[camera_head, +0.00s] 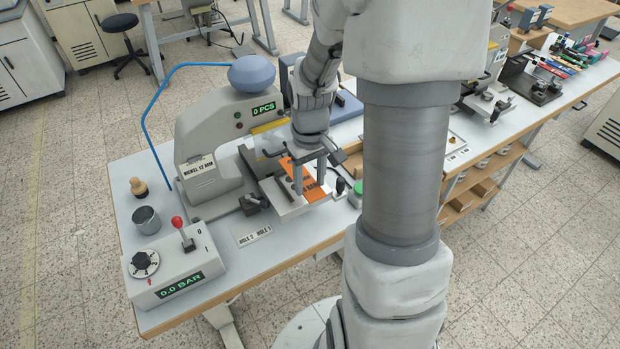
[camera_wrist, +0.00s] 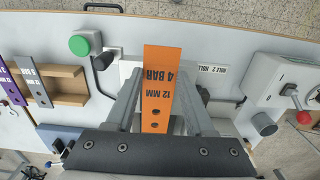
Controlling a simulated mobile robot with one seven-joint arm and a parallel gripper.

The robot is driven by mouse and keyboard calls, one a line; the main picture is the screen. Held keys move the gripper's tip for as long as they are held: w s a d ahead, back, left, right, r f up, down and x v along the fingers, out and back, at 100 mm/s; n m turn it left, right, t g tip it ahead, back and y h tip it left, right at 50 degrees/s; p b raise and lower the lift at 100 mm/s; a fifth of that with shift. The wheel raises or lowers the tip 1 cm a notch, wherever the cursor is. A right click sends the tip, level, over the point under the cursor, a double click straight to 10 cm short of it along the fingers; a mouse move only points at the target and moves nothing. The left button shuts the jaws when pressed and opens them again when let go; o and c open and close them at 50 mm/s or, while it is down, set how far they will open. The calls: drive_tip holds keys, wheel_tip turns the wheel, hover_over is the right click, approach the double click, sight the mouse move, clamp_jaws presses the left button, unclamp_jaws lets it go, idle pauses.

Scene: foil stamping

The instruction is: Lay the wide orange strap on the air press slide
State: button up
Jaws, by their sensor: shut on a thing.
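The wide orange strap (camera_head: 316,192) is flat, with dark print and holes. In the wrist view the strap (camera_wrist: 162,65) reads "12 MM 4 BAR" and runs lengthwise between the two fingers. My gripper (camera_head: 309,177) is shut on the strap, one finger on each side. The air press (camera_head: 200,140) stands to the left of my gripper. Its slide (camera_head: 288,208), a pale plate, sticks out at the front below the strap. The strap looks over the slide; I cannot tell whether they touch. My arm hides part of the press.
A grey control box (camera_head: 172,270) reading 0.0 BAR stands at the front left corner. A green button (camera_wrist: 79,45) is beside the slide. Free bench shows around the label card (camera_head: 250,235).

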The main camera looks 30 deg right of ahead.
wheel_tip(320, 180, down, 6)
drive_tip(key=b, duration=0.4)
drive_tip(key=shift+f+b, duration=0.15)
drive_tip(key=shift+b, duration=0.15)
drive_tip(key=shift+w, duration=0.4)
idle(0.6)
drive_tip(key=o, duration=1.4)
wheel_tip(320, 180, up, 18)
drive_tip(key=p, duration=0.2)
drive_tip(key=shift+f, duration=0.25)
